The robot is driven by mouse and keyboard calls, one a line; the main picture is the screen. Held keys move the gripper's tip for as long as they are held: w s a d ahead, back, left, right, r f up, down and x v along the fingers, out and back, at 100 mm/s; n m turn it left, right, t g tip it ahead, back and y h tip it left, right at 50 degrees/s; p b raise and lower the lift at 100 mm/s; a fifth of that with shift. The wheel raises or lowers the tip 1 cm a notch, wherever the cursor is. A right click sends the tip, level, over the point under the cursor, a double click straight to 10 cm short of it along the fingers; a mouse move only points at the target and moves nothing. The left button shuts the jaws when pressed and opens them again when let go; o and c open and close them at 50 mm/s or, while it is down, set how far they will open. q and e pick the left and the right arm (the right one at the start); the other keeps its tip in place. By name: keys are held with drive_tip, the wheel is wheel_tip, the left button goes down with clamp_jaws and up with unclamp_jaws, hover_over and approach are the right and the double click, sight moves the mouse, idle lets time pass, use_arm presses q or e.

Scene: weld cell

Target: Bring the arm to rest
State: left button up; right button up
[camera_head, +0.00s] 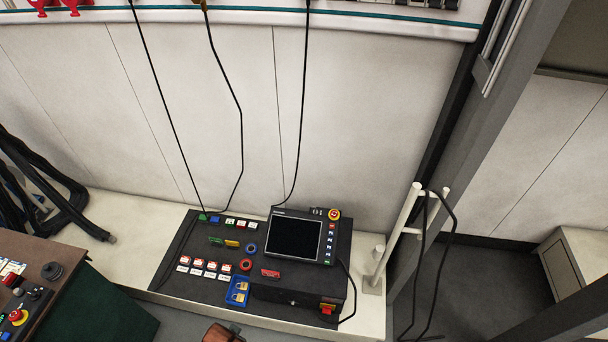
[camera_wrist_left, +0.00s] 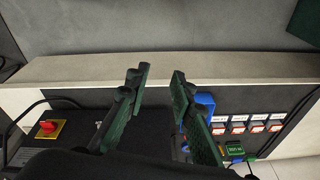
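My left gripper (camera_wrist_left: 160,76) shows in the left wrist view. Its two dark green fingers are apart, with nothing seen between them. They are over the black control console (camera_wrist_left: 85,112) and the pale ledge (camera_wrist_left: 270,66) in that picture; I cannot tell how high above. I cannot make out either gripper in the head view. My right gripper is in neither view. The console (camera_head: 200,250) lies on the ledge in the head view, with a tablet-like screen (camera_head: 294,237) on it.
A blue holder (camera_head: 237,291) and several buttons sit on the console. A red-and-yellow rotary switch (camera_wrist_left: 48,128) is on its side. Cables (camera_head: 160,90) hang down to it. A white post (camera_head: 403,225) stands right. A brown table (camera_head: 45,262) with controls is lower left.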

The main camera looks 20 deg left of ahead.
use_arm(q)
drive_tip(key=s+f+p, duration=0.1)
drive_tip(key=s+f, duration=0.3)
drive_tip(key=f, duration=0.4)
drive_tip(key=s+f, duration=0.4)
drive_tip(key=f, duration=0.5)
drive_tip(key=s+f+g, duration=0.1)
drive_tip(key=s+f, duration=0.3)
drive_tip(key=s, duration=0.3)
drive_tip(key=s+f+p, duration=0.1)
drive_tip(key=s+f, duration=0.4)
drive_tip(key=s, duration=0.3)
drive_tip(key=shift+d+f+m+g, duration=0.15)
drive_tip(key=shift+d+m+g, duration=0.15)
drive_tip(key=shift+m+g, duration=0.1)
